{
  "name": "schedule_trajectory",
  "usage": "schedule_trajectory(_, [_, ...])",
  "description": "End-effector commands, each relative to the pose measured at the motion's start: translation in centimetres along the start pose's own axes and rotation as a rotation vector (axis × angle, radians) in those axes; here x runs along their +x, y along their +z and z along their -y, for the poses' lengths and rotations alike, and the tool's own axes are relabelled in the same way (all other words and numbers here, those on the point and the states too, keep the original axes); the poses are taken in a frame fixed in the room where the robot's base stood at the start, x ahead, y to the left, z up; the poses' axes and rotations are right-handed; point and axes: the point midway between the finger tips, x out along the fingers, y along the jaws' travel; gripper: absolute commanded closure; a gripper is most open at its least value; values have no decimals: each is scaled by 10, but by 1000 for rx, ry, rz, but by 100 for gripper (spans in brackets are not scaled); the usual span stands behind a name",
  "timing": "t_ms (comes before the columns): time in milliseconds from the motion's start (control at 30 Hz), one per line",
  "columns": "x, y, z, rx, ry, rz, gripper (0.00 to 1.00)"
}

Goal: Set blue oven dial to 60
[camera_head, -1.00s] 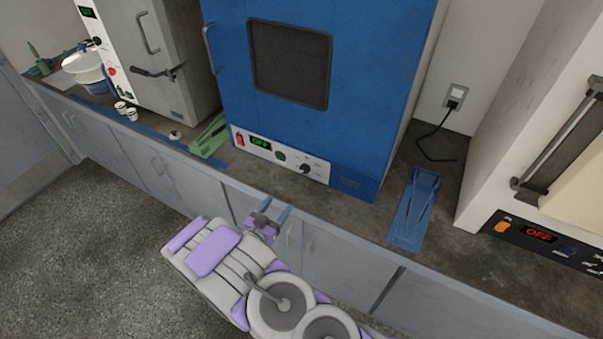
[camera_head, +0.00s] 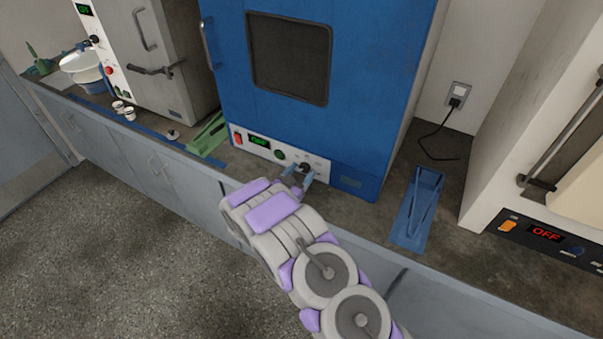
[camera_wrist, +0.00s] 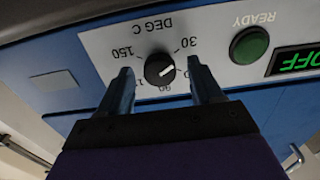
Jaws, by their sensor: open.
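The blue oven (camera_head: 290,80) stands on the counter with a white control strip (camera_head: 250,145) along its lower front. Its black dial (camera_wrist: 159,69) shows upside down in the wrist view, with 30, 150 and DEG C printed around it; a white pointer line is on it, and some numbers are partly hidden. The dial also shows in the head view (camera_head: 304,167). My gripper (camera_wrist: 160,80) is open, with one finger on each side of the dial and visible gaps to it; I cannot tell its depth exactly. The oven display (camera_wrist: 295,62) reads OFF in green.
A green READY button (camera_wrist: 249,46) is beside the dial. A blue tray-like holder (camera_head: 418,208) lies right of the oven, and a green one (camera_head: 207,134) lies left. A white oven (camera_head: 560,150) with a red OFF display stands at the right.

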Motion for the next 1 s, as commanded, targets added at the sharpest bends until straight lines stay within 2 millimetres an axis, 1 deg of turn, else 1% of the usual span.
schedule_trajectory(33, [5, 1, 0, 0, 1, -1, 34])
schedule_trajectory(133, [9, 0, 0, 0, 1, -1, 34])
schedule_trajectory(433, [11, 0, 0, -1, -1, -1, 34])
schedule_trajectory(467, [11, 0, 0, 0, -1, -1, 36])
schedule_trajectory(1000, [11, 0, 1, 0, -1, 0, 88])
